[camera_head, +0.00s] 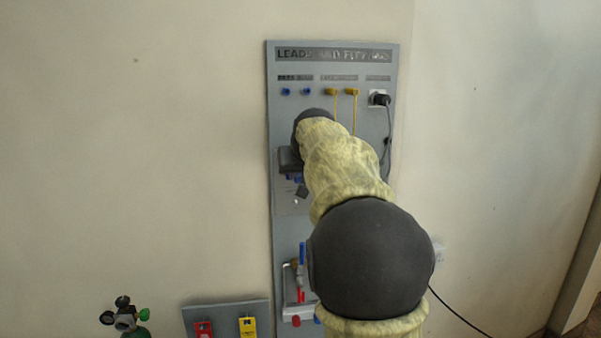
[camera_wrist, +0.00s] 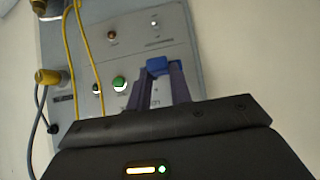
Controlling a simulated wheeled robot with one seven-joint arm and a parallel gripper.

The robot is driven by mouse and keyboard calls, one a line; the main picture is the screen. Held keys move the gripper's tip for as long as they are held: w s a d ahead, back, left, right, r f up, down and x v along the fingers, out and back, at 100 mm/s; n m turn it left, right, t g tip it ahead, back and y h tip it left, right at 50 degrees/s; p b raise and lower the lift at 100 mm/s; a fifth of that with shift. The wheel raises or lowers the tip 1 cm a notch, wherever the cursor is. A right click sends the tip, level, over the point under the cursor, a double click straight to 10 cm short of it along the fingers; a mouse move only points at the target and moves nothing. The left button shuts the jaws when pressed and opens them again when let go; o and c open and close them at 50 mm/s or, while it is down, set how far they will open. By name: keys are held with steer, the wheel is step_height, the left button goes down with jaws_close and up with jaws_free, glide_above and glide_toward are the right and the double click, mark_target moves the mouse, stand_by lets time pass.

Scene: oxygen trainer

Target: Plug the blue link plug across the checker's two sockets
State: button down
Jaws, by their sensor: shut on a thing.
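My gripper (camera_wrist: 162,84) is shut on the blue link plug (camera_wrist: 160,65), which sits between the two dark fingertips in the wrist view. Behind it is a grey panel (camera_wrist: 190,50), which looks like the checker. It bears a lit green round fitting (camera_wrist: 119,84), a brown round fitting (camera_wrist: 112,35) and a pale one (camera_wrist: 154,22). I cannot tell which fittings are the two sockets, or whether the plug touches the panel. In the head view my arm hides much of the board's middle, and my gripper (camera_head: 297,186) shows only in part.
Yellow cords (camera_wrist: 76,50) hang on the left in the wrist view. A green cylinder (camera_head: 139,332) stands lower left.

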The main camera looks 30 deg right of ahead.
steer(key=shift+w+d+r+p, duration=0.1)
steer(key=shift+w+d+p, duration=0.15)
steer(key=shift+w+p, duration=0.6)
stand_by(0.4)
steer(key=c, duration=1.2)
jaws_free()
steer(key=shift+w, duration=0.2)
steer(key=shift+s, duration=0.15)
steer(key=b+v, duration=0.3)
steer(key=v, duration=1.4)
